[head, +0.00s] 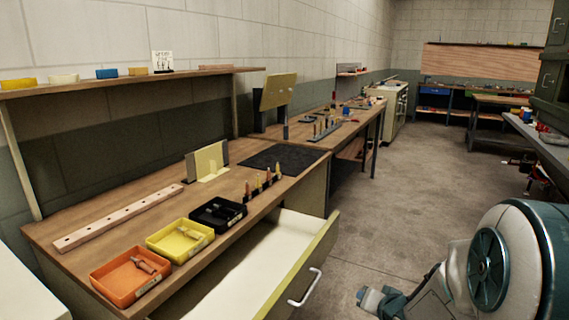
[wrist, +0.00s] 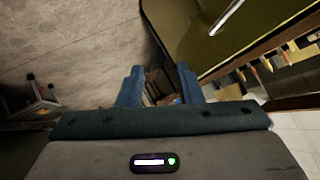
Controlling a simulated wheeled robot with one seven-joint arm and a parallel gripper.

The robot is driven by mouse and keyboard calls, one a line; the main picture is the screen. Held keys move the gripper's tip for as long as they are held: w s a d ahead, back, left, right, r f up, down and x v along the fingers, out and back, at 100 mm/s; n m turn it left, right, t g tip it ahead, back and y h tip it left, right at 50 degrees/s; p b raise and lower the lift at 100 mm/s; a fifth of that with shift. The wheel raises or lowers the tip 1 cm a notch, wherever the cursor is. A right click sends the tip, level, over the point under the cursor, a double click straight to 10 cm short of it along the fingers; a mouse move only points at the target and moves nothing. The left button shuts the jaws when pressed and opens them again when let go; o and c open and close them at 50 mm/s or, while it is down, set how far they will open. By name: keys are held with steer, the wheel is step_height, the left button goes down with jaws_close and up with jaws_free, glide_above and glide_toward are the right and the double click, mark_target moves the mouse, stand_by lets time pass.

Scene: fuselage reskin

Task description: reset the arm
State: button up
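My gripper (wrist: 160,88) shows its two blue fingers apart in the wrist view, with nothing between them but the background. In the head view my gripper (head: 376,301) is low near the bottom edge, right of the open drawer and apart from its handle (head: 305,289). My arm is bent at the lower right of the head view. The olive drawer front (head: 318,258) is pulled out from the workbench (head: 105,215). In the wrist view the drawer front (wrist: 205,50) and its handle (wrist: 227,17) lie beyond the fingers at the upper right.
The bench carries an orange tray (head: 130,278), a yellow tray (head: 180,240), a black tray (head: 218,214), a drilled wooden strip (head: 120,217) and a black mat (head: 282,158). The drawer looks empty inside. Open concrete floor (head: 425,185) lies right of the bench. Another bench (head: 540,135) stands at right.

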steer(key=s+r+n+g+h+p, duration=0.25)
steer(key=s+r+p, duration=0.4)
steer(key=r, duration=0.45)
steer(key=s+a+r+n+g+p, duration=0.1)
steer(key=s+a+r+g+p, duration=0.1)
steer(key=s, duration=0.5)
steer(key=s+a+r+n+g+p, duration=0.1)
steer(key=s+a+r+g+p, duration=0.2)
steer(key=s+r, duration=0.4)
steer(key=shift+a+r+y, duration=0.3)
steer(key=shift+a+y, duration=0.15)
